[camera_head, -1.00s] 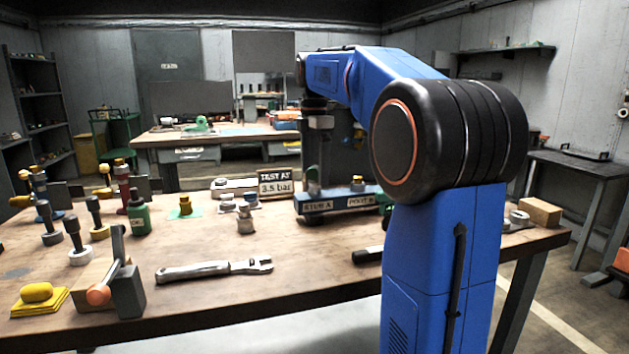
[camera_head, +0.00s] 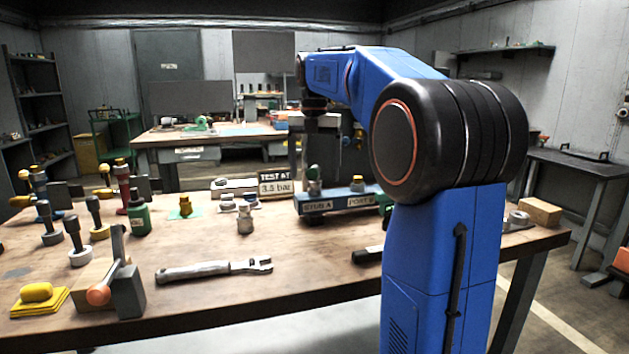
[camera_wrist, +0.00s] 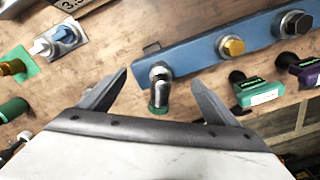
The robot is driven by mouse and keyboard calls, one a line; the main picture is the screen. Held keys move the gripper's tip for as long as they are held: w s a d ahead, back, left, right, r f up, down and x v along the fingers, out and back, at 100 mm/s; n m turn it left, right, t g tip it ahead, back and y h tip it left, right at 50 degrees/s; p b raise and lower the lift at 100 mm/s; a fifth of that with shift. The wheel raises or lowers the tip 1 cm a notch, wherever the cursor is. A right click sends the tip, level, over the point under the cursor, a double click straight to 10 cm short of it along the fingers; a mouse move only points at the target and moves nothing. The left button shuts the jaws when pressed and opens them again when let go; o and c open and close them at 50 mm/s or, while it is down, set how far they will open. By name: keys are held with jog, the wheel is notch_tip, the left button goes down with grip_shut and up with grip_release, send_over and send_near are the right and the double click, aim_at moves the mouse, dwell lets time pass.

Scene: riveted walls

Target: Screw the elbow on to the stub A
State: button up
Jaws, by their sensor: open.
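The elbow (camera_wrist: 159,88), a silver piece with a green collared end, shows in the wrist view between the two fingers of my gripper (camera_wrist: 160,77). The fingers are open, with gaps on both sides of the elbow. The elbow sits at the left end of the blue manifold bar (camera_wrist: 190,57). In the head view the elbow (camera_head: 314,185) stands above the label STUB A on the manifold (camera_head: 340,201). Stub A itself is hidden under the elbow, so I cannot tell how far it is threaded. My gripper (camera_head: 314,125) is above the elbow.
A yellow fitting (camera_wrist: 233,46) and a silver one (camera_wrist: 294,22) stand along the bar. Green (camera_wrist: 257,91) and purple (camera_wrist: 302,70) tagged items lie beside it. A wrench (camera_head: 215,269) lies in front.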

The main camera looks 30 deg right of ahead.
dwell(0.3)
jog(key=shift+n, duration=1.3)
jog(key=shift+n, duration=0.9)
grip_shut()
